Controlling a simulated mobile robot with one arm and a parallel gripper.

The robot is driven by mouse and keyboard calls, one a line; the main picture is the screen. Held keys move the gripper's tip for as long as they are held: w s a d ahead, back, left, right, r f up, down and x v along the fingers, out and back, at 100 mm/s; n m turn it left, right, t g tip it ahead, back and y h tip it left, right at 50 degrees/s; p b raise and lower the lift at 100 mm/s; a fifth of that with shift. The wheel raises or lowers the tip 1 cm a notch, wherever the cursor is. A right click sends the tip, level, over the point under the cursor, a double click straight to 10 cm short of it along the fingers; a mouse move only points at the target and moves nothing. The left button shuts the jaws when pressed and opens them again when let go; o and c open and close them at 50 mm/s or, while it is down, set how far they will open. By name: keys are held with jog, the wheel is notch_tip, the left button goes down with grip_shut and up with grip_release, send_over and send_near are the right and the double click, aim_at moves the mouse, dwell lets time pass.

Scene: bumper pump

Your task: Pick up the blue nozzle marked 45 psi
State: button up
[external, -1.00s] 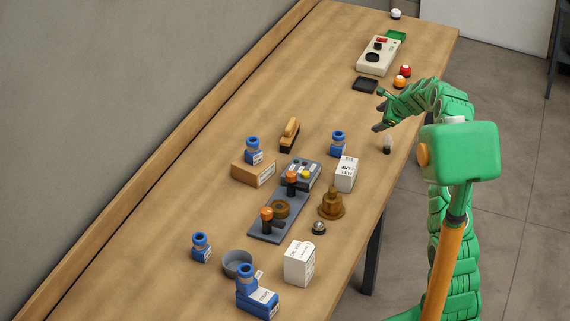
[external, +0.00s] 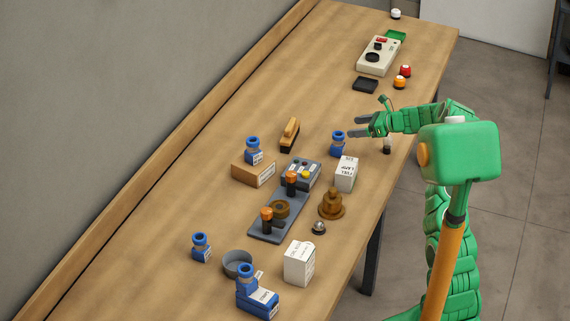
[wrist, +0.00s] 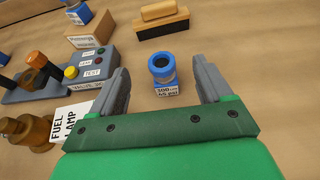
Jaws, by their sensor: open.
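A blue nozzle (external: 338,145) with a round ring top stands upright on the bench, left of and just beyond my fingertips. In the wrist view the blue nozzle (wrist: 162,68) lies between my two fingers; its small label reads 300 and a psi figure, 45 or 65, too small to be sure. My gripper (external: 358,126) is open and empty, with its fingers pointing at it. Other blue nozzles stand on a cardboard box (external: 252,172), at the bench's left (external: 201,249) and at the front (external: 249,280). Their labels cannot be read.
A white fuel lamp box (external: 346,174) stands just in front of the nozzle. A wooden brush (external: 290,133) lies to its left, beyond a gap. A grey valve panel (external: 300,172) and a brown bell-shaped piece (external: 331,204) are nearer. The bench behind the nozzle is clear.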

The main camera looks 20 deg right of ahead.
send_near(344, 147)
jog(key=x, duration=0.5)
jog(key=shift+r, duration=0.1)
jog(key=shift+x, duration=3.85)
jog(key=shift+d, duration=0.1)
jog(key=c, duration=1.2)
